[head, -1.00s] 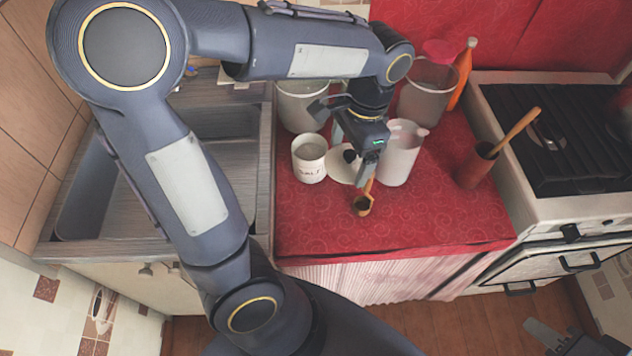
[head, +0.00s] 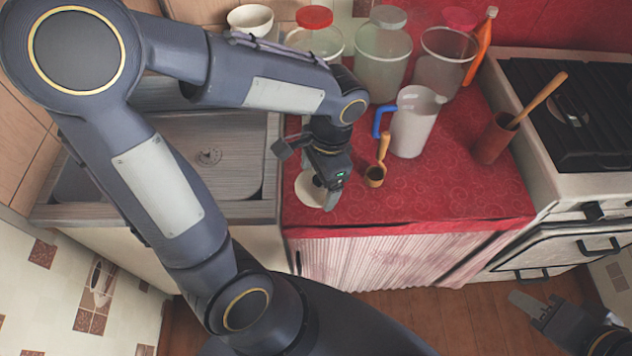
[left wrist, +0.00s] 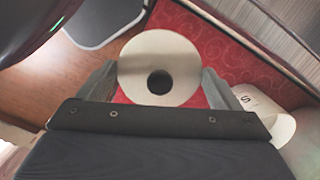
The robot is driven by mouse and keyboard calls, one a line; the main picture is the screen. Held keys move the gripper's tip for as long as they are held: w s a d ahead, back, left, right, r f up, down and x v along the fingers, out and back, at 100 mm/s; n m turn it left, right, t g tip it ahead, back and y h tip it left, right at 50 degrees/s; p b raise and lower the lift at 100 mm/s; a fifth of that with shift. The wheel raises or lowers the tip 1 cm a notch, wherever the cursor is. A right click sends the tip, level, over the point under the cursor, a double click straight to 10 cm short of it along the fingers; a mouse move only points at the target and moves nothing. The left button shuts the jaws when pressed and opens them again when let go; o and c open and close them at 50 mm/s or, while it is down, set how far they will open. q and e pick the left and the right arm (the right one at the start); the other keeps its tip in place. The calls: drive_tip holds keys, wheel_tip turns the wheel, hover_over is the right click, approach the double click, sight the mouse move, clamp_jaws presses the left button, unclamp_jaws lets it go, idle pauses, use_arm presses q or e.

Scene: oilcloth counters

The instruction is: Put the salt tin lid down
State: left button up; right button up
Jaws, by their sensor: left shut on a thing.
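The salt tin lid (head: 306,190) is a round white disc with a dark knob. It shows near the counter's front edge in the head view, and between my fingers in the left wrist view (left wrist: 160,48). My left gripper (head: 325,196) is shut on it, with a finger at either side of the lid in the wrist view. I cannot tell whether the lid touches the cloth. The white salt tin (left wrist: 270,118) is partly seen at the right of the wrist view; my arm hides it in the head view. My right gripper (head: 530,306) is low at the right, its opening unclear.
Glass jars (head: 382,68) stand behind. The sink (head: 215,150) is at left, the stove (head: 560,110) at right. Red cloth at front right is clear.

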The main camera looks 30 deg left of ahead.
use_arm(q)
drive_tip(key=w+f, duration=0.1)
drive_tip(key=w+a+f, duration=0.1)
drive_tip(key=f, duration=0.1)
drive_tip(key=w+a+f, duration=0.1)
drive_tip(key=f, duration=0.1)
drive_tip(key=shift+w+a+f, duration=0.1)
drive_tip(key=shift+w, duration=0.05)
drive_tip(key=shift+w+a+f+b, duration=0.15)
drive_tip(key=shift+f+b, duration=0.25)
drive_tip(key=shift+f, duration=1.35)
